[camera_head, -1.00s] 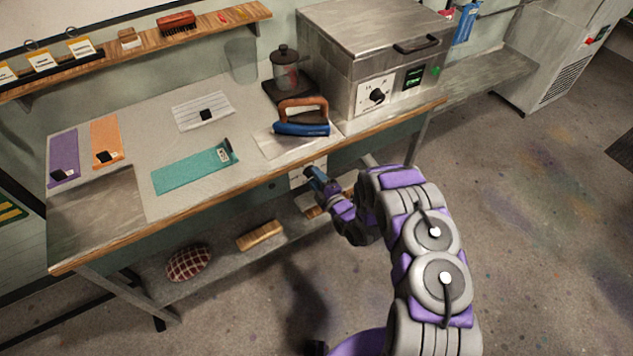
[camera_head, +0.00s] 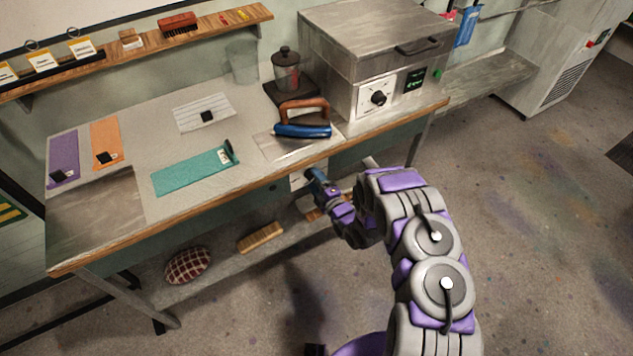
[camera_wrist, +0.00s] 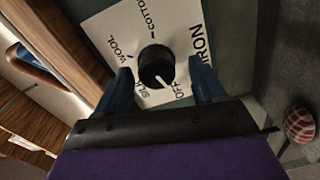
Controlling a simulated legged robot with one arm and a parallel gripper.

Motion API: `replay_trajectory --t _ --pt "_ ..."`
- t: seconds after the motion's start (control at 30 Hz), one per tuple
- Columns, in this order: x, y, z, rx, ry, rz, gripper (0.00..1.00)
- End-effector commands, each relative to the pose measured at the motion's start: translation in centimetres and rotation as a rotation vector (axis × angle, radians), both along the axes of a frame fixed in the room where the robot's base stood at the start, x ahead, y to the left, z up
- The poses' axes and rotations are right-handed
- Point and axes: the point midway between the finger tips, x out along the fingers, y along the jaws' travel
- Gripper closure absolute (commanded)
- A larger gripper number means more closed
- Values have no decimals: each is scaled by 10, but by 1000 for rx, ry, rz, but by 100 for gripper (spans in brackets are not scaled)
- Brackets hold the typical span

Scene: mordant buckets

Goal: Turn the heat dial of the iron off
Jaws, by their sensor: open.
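The black heat dial (camera_wrist: 156,68) sits on a white plate (camera_wrist: 120,28) lettered COTTON, WOOL, SILK, OFF and IRON. A light mark shows on the dial's lower part, seeming to point between SILK and OFF. My gripper (camera_wrist: 161,72) is open, with one blue finger on either side of the dial; I cannot tell whether either finger touches it. In the head view my gripper (camera_head: 317,178) is at the plate (camera_head: 300,180) on the table's front, and hides the dial. The iron (camera_head: 303,120), with brown handle and blue body, rests on the tabletop above.
The table's front edge (camera_head: 200,206) runs just above my gripper. A lower shelf holds a brush (camera_head: 260,238) and a checked cushion (camera_head: 188,265). A metal box oven (camera_head: 375,50) with its own dial (camera_head: 378,97) stands at the back right. The floor at right is clear.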

Motion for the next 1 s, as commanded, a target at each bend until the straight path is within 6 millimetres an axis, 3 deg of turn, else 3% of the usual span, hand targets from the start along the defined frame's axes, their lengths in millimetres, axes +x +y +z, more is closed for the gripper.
replay_trajectory --t 0.37,1.0 --pt "-10 -10 2 1 0 -4 31" --pt "-120 -84 4 -2 3 -2 31"
